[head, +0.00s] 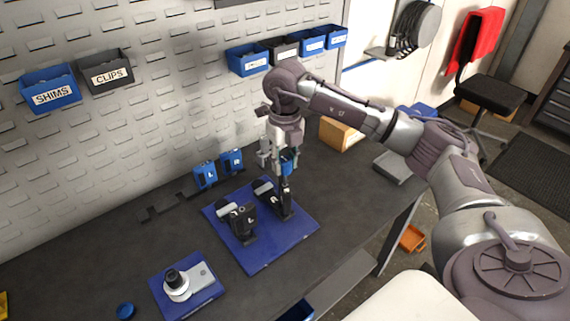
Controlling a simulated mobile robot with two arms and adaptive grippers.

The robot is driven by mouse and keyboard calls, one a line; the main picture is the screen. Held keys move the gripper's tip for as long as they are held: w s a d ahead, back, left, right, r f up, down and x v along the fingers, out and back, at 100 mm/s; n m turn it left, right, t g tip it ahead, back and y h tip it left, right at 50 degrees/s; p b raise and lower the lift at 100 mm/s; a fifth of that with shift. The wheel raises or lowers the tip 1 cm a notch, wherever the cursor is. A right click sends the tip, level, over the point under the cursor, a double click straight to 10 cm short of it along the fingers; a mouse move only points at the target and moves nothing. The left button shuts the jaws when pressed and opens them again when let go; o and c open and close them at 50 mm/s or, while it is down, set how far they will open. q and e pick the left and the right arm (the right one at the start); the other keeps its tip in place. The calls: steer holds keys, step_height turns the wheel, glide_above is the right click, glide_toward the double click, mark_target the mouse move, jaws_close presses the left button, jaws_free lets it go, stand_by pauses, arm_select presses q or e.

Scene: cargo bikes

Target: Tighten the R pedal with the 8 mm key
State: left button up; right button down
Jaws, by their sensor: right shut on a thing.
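The R pedal (271,197) is in a dark stand on the blue mat (267,256), in the middle of the bench. A similar pedal marked L (240,221) stands to its left. My right gripper (285,176) points down over the right side of the R pedal. It is shut on a slim dark upright tool, which looks like the 8 mm key (286,193); its size marking cannot be read. The tool's lower end reaches down beside the R pedal; whether it is seated there cannot be told. My left gripper is out of view.
Blue holders marked L (205,175) and R (231,162) stand behind the mat. A small blue mat (206,303) with a grey device (188,284) lies at front left. Bins for shims (50,92) and clips (106,74) hang on the wall.

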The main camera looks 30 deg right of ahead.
steer(key=shift+s+f+m, duration=0.1)
steer(key=shift+f+m, duration=0.1)
steer(key=shift+m, duration=0.8)
steer(key=shift+r, duration=0.25)
steer(key=shift+r+p, duration=0.15)
steer(key=shift+p, duration=0.2)
steer(key=shift+r, duration=0.2)
